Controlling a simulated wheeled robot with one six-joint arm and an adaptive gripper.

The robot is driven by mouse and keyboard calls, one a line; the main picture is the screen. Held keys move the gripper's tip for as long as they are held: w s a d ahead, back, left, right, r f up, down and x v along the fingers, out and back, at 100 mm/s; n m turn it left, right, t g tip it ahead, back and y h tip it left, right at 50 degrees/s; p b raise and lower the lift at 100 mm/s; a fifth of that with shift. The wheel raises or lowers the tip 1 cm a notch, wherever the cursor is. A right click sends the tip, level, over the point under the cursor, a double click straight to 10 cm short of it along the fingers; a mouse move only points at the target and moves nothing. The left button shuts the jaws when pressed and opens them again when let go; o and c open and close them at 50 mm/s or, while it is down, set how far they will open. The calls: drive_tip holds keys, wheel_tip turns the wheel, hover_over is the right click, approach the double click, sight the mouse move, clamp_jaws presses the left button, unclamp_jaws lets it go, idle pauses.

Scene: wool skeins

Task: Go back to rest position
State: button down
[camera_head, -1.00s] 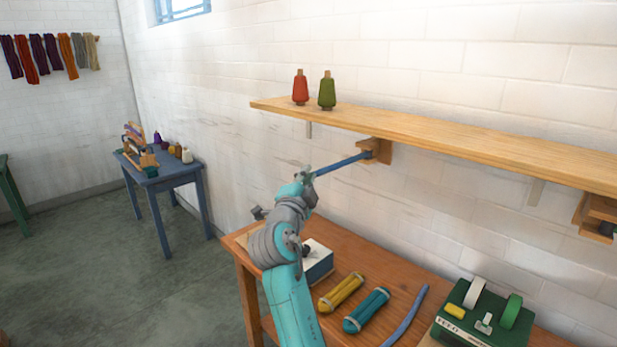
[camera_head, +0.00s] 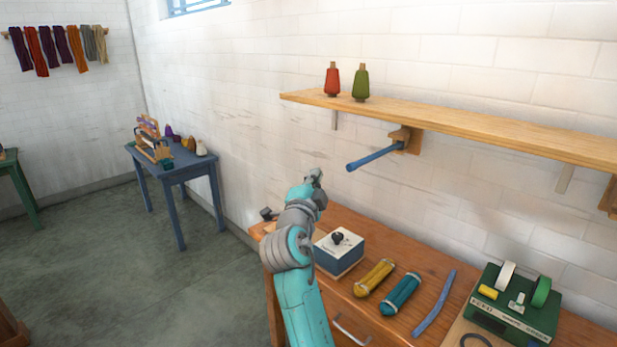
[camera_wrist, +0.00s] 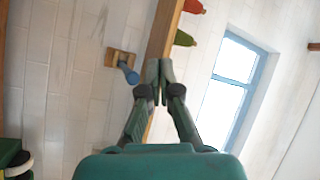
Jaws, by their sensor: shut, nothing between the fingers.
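My gripper (camera_head: 315,177) is at the end of my teal and grey arm, raised above the left end of the wooden table. In the wrist view my gripper (camera_wrist: 159,72) has its fingertips together with nothing between them. It is apart from the blue rod (camera_head: 375,157), which sticks out from a wooden wall block (camera_head: 405,139) under the shelf. The rod's end (camera_wrist: 131,76) also shows in the wrist view, left of the fingers.
The wooden table (camera_head: 450,265) holds a white-topped box (camera_head: 338,250), a yellow skein (camera_head: 374,277), a teal skein (camera_head: 400,293), a blue strip (camera_head: 435,302) and a green machine (camera_head: 515,305). A shelf (camera_head: 480,121) with red (camera_head: 332,80) and green (camera_head: 360,83) cones is above.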

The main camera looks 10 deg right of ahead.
drive_tip(key=s+d+f+n+y, duration=0.1)
drive_tip(key=s+f+n+y, duration=0.15)
drive_tip(key=s+f, duration=0.55)
drive_tip(key=s+d+f+n+g+y, duration=0.1)
drive_tip(key=s+f+n, duration=0.25)
drive_tip(key=f, duration=0.75)
drive_tip(key=s+d+f+n+y, duration=0.1)
drive_tip(key=s+f+n+y, duration=0.3)
drive_tip(key=f, duration=0.6)
drive_tip(key=s+d+f+n, duration=0.1)
drive_tip(key=s+f, duration=0.2)
drive_tip(key=s, duration=0.4)
drive_tip(key=s+f+n+g, duration=0.1)
drive_tip(key=s+f, duration=0.2)
drive_tip(key=s, duration=0.3)
drive_tip(key=s+d+f+n, duration=0.1)
drive_tip(key=s+f, duration=0.2)
drive_tip(key=s, duration=0.4)
drive_tip(key=s+r+n, duration=0.1)
drive_tip(key=s+r, duration=0.1)
drive_tip(key=s, duration=0.7)
drive_tip(key=s+d+r+n+g, duration=0.1)
drive_tip(key=s+r, duration=0.1)
drive_tip(key=s, duration=0.8)
drive_tip(key=s+d+r+n, duration=0.1)
drive_tip(key=s+r+n, duration=0.1)
drive_tip(key=s, duration=0.8)
drive_tip(key=shift+d+g, duration=0.25)
drive_tip(key=shift+g, duration=0.05)
